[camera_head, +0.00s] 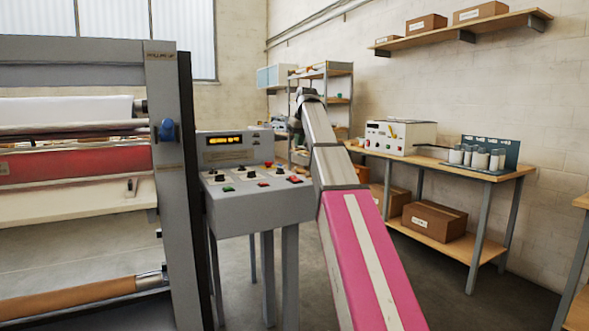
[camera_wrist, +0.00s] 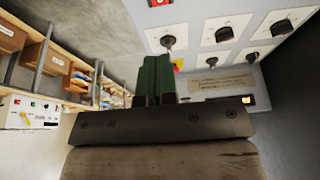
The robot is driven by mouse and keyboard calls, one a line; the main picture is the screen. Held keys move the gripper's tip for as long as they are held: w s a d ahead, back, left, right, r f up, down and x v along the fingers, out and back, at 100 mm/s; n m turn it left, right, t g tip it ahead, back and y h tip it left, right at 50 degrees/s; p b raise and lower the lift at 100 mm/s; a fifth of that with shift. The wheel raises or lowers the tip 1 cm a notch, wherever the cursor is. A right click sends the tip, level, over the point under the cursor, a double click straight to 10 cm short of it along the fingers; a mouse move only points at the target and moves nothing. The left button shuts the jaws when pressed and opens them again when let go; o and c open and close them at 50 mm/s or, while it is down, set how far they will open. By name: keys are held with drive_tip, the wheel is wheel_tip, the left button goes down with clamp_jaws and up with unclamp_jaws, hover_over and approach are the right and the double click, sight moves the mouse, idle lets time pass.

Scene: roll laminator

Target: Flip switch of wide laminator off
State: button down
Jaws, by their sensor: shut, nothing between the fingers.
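The wide laminator (camera_head: 165,190) stands at the left in the head view, with rollers and a red band. Its grey control box (camera_head: 258,208) has a lit orange display, several black switches (camera_head: 248,171) and red and green buttons. In the wrist view the white panel (camera_wrist: 195,60) fills the upper right, with black switches (camera_wrist: 222,34) on white plates. I cannot tell which way they are set. My gripper (camera_wrist: 156,72) has green fingers, shut and empty, seen beside the panel near a red and yellow button (camera_wrist: 178,65). In the head view my arm hides the gripper's fingertips.
A workbench (camera_head: 440,166) at the right carries a white device (camera_head: 400,137) and several jars (camera_head: 477,157). Cardboard boxes (camera_head: 434,220) lie on its lower shelf. A shelf unit (camera_head: 327,72) stands behind my arm. The floor between control box and bench is clear.

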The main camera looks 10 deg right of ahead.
sight(293, 177)
drive_tip(key=x, duration=1.4)
drive_tip(key=shift+s, duration=0.3)
drive_tip(key=shift+d, duration=0.1)
drive_tip(key=shift+w+f, duration=0.25)
drive_tip(key=shift+f, duration=0.25)
drive_tip(key=shift+s, duration=0.2)
